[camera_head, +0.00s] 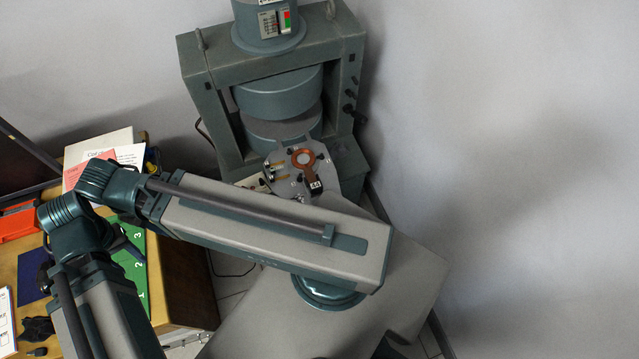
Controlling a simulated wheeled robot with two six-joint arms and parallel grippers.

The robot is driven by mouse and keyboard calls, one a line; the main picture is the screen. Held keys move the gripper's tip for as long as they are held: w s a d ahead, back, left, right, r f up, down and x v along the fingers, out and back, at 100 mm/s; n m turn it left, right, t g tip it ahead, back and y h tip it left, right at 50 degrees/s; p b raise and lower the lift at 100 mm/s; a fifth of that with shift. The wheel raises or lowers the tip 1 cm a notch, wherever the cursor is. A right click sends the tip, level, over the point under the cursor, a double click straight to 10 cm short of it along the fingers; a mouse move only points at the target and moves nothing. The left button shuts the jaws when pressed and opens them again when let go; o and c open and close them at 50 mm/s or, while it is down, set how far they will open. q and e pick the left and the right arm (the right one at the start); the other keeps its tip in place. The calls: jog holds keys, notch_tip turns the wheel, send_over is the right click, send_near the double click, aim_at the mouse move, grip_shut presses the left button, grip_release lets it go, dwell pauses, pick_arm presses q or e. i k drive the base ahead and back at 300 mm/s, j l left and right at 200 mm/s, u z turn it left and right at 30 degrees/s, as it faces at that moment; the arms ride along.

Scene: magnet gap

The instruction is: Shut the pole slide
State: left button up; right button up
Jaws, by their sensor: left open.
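The magnet (196,75) is a grey-green frame with an upper round pole (278,96) above a lower round pole (262,131), and a narrow gap between them. A grey plate (326,172) sticks out in front of the lower pole. It looks like the pole slide and carries a copper-coloured ring (303,158) with a dark tab. My left arm crosses in front of the magnet, folds at the left and leaves at the bottom edge. I cannot make out its jaws; none touch the plate. My right gripper is out of view.
A wooden desk (178,275) at the left holds papers (128,154), an orange item (17,222), a green numbered board (132,268) and a black object (38,328). A plain grey wall (520,150) fills the right. Dark knobs (350,108) stick out of the magnet's right side.

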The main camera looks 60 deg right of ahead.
aim_at(289, 188)
jog(key=l+z, duration=0.1)
jog(key=z, duration=0.3)
jog(key=l+z, duration=0.1)
jog(key=z, duration=0.35)
jog(key=l+z, duration=0.1)
jog(key=z, duration=0.3)
jog(key=l+z, duration=0.1)
jog(key=z, duration=0.3)
jog(key=l+u, duration=0.15)
jog(key=u, duration=0.2)
jog(key=l+u, duration=0.15)
jog(key=u, duration=0.2)
jog(key=l+u, duration=0.15)
jog(key=u, duration=0.15)
